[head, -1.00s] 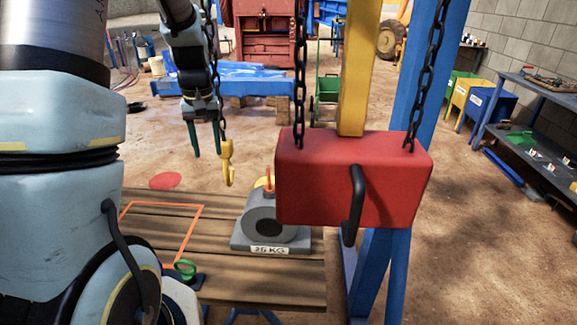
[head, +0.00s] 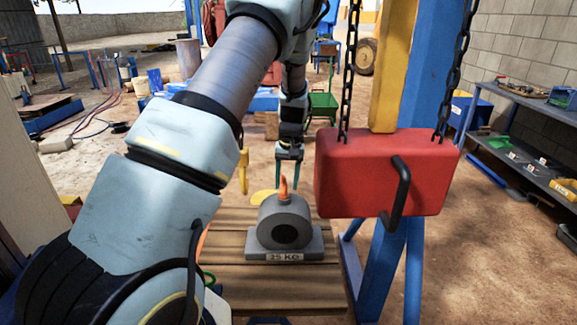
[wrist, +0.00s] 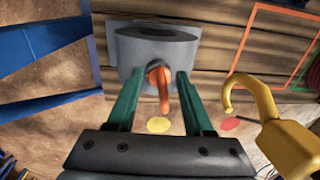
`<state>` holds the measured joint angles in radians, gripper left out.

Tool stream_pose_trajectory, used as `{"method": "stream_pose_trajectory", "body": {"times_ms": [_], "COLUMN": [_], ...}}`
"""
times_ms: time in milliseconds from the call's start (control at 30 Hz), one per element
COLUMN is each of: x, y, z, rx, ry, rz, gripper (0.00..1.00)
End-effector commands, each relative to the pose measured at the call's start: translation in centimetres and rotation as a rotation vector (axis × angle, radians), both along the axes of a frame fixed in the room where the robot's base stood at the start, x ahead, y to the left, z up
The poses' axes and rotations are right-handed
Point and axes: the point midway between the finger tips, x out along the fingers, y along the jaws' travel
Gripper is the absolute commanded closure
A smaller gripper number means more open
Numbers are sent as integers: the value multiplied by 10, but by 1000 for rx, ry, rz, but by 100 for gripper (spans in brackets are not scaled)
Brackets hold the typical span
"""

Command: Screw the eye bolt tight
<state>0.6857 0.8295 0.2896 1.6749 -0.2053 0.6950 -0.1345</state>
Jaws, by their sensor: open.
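The orange eye bolt (head: 283,188) stands on top of the grey 25 KG weight (head: 261,216), which rests on the wooden planks. My gripper (head: 287,184), with two green fingers, points down at the eye bolt. In the wrist view, the eye bolt (wrist: 161,88) lies between the open fingers (wrist: 159,78), with a visible gap on each side. The eye bolt's thread is hidden, so I cannot tell how far it is screwed in. The grey weight (wrist: 135,60) also shows in the wrist view.
A yellow hook (head: 243,170) hangs left of my gripper; it is close on the right in the wrist view (wrist: 262,105). A red block (head: 370,178) on black chains hangs to the right, before a blue post (head: 420,90). Planks (head: 270,290) lie bare in front.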

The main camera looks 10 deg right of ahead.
Motion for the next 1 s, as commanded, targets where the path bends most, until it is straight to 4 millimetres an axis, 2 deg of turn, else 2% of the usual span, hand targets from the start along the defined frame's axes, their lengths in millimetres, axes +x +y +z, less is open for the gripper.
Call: {"method": "stream_pose_trajectory", "body": {"times_ms": [133, 300, 667, 1000], "x": [0, 1, 1, 1], "y": [3, 3, 4, 4], "z": [-21, -35, -39, -39], "rx": [1, 0, -1, -1], "ry": [1, 0, -1, -1], "rz": [1, 0, 0, 0], "gripper": [48, 48, 49, 88]}}
